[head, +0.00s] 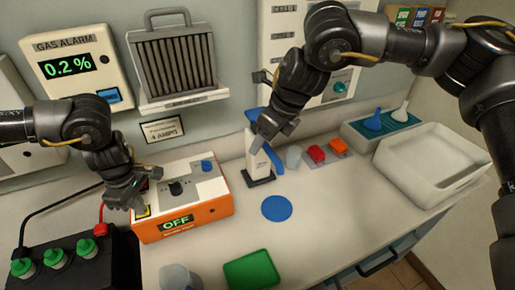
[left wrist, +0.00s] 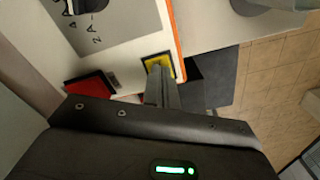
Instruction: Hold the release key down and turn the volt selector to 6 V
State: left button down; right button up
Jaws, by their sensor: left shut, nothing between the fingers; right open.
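The orange charger (head: 215,207) has a pale top panel with a black knob (head: 175,187) and a blue knob (head: 207,165). Its front display (head: 177,223) reads OFF. I cannot read which knob is the volt selector or its setting. A yellow key (left wrist: 152,60), apparently the release key, lies at the charger's corner. My left gripper (head: 135,201) is shut and empty, its fingertips (left wrist: 158,72) over the yellow key; I cannot tell whether it is pressed. My right gripper (head: 261,142) is open, by a white upright holder (head: 258,165) right of the charger.
A black battery (head: 85,262) with green caps and cables stands at front left. A blue disc (head: 277,208) and a green tray (head: 251,269) lie on the bench. Red blocks (head: 316,153) and a white bin (head: 432,160) are at right. The wall carries a gas alarm (head: 70,62).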

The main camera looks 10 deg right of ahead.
jog(key=shift+s+d+r, duration=0.1)
jog(key=shift+d+r, duration=0.05)
jog(key=shift+r, duration=0.2)
pick_arm(q)
jog(key=shift+r+p, duration=1.75)
jog(key=shift+r, duration=0.75)
pick_arm(e)
notch_tip(320, 180, up, 3)
jog(key=shift+r, duration=0.1)
pick_arm(q)
jog(key=shift+f, duration=0.1)
